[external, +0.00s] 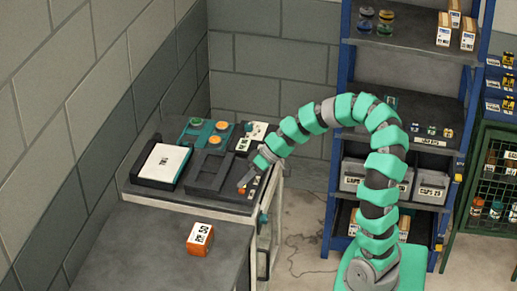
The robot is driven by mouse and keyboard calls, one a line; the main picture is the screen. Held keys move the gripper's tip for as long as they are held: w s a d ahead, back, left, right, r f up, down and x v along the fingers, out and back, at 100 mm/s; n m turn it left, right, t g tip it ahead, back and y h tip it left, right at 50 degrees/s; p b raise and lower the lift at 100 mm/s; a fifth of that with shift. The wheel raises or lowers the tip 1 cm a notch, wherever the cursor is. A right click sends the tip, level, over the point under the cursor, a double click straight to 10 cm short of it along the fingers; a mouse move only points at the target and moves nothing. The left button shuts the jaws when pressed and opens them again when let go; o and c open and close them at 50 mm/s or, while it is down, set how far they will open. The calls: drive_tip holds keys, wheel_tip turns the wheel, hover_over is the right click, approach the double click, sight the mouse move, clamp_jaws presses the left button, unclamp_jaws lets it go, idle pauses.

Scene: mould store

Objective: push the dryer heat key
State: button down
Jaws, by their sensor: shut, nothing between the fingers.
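My arm arches over from the right, and my gripper (243,186) points down and left at the front right of a dark grey panel unit (207,176) on the bench. The gripper is shut and empty. Its tip is at or just above a small strip of controls (251,195) with an orange spot on the unit's right side. I cannot tell whether the tip touches it. Which key is the dryer heat key is too small to read, and the gripper and wrist hide part of that strip.
A black tray with a white labelled block (164,162) lies left of the unit. A teal plate with orange and green discs (206,133) is behind it. An orange-and-white box (200,238) stands on the lower grey table (150,250). Blue shelving (405,50) stands behind my arm.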

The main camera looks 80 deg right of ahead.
sight(245, 189)
drive_tip(key=shift+r, duration=0.45)
wheel_tip(245, 189, up, 6)
drive_tip(key=shift+p, duration=1)
